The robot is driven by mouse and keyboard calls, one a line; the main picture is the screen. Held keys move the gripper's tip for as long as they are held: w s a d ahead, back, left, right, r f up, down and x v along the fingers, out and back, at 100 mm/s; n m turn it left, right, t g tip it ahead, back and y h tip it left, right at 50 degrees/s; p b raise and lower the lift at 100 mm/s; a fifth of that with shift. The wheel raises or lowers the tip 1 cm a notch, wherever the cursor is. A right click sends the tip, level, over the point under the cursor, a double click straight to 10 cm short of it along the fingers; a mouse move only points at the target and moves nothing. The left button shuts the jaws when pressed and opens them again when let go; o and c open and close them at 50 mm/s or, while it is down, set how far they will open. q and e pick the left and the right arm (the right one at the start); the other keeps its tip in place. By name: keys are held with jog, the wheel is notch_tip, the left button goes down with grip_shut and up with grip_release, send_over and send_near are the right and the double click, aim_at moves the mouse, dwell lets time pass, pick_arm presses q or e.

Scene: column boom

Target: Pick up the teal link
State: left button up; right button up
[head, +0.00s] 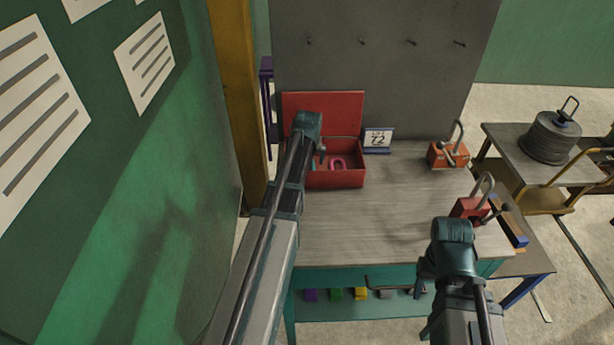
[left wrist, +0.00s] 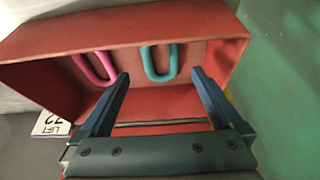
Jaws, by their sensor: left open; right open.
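The teal link (left wrist: 160,78) is U-shaped and lies in the open red box, close to a pink link (left wrist: 100,80). In the head view, the box (head: 336,179) stands at the back left of the bench, and my left arm partly hides it. My left gripper (left wrist: 160,74) is open and empty, pointing into the box. Its fingertips lie to either side of the teal link in the left wrist view; the link looks to be beyond them, apart. My right gripper (head: 421,288) is open and away from the box, at the bench's front edge.
A sign reading 72 (head: 378,139) stands right of the box. Two padlock-like blocks, orange (head: 448,154) and red (head: 468,208), stand on the right of the bench (head: 385,205). A yellow post (head: 238,100) rises at left. The bench middle is clear.

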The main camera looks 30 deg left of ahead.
pick_arm(q)
jog(key=b+x, duration=0.4)
jog(key=x, duration=0.1)
jog(key=shift+w+a+f+b, duration=0.1)
jog(key=shift+f+b, duration=0.1)
jog(key=shift+b, duration=0.2)
jog(key=shift+r, duration=0.1)
jog(key=shift+c, duration=0.3)
jog(key=c, duration=1.4)
